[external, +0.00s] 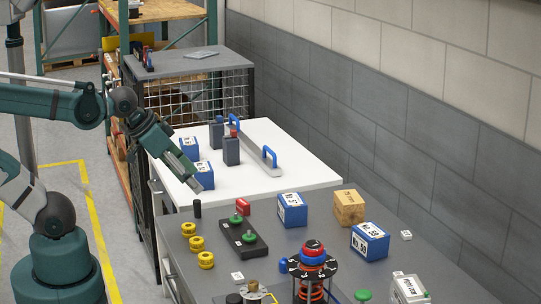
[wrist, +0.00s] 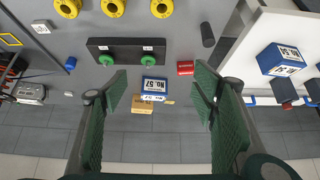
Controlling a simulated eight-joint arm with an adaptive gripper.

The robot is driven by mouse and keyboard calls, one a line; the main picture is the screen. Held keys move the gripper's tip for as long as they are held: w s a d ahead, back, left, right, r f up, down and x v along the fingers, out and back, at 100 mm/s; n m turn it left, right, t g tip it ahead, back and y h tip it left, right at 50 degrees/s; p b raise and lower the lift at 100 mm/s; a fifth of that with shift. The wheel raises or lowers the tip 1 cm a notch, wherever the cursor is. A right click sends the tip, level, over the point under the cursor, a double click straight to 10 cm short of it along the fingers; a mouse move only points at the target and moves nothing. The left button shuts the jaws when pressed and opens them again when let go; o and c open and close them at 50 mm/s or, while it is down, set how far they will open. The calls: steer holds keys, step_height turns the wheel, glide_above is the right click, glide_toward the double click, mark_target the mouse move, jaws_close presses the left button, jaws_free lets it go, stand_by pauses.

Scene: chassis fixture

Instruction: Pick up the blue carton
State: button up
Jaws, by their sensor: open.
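Several blue cartons with white number labels show in the external view. One blue carton (external: 292,210) stands on the grey bench, another (external: 370,241) stands nearer the camera, and two more (external: 203,175) (external: 189,148) stand on the white table. My gripper (external: 197,186) is over the white table's front part in the external view, apart from the grey-bench cartons. In the wrist view its fingers (wrist: 160,80) are spread, with nothing held. A blue carton marked No. 52 (wrist: 155,86) appears between them, some way below. Another, marked No. 54 (wrist: 284,59), is at right.
A tan box (external: 349,207) stands beside the grey-bench cartons. A blue-handled rail (external: 255,150) lies on the white table.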

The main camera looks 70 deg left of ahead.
steer(key=shift+w+r, duration=0.1)
steer(key=w+r+n, duration=0.1)
steer(key=w, duration=0.1)
steer(key=n+g+h+p, duration=0.4)
steer(key=n+g+p, duration=0.3)
steer(key=n+p, duration=0.7)
glide_above(291, 198)
steer(key=a+b, duration=0.1)
steer(key=a, duration=0.1)
steer(key=shift+n, duration=0.3)
steer(key=f, duration=0.6)
steer(key=shift+s+d, duration=0.15)
steer(key=shift+s, duration=0.15)
steer(key=shift+w+f+n+g+h+p, duration=0.35)
steer(key=shift+w+f, duration=0.25)
steer(key=shift+f, duration=0.3)
steer(key=shift+x, duration=1.25)
steer(key=shift+s+f, duration=0.1)
steer(key=shift+f, duration=0.05)
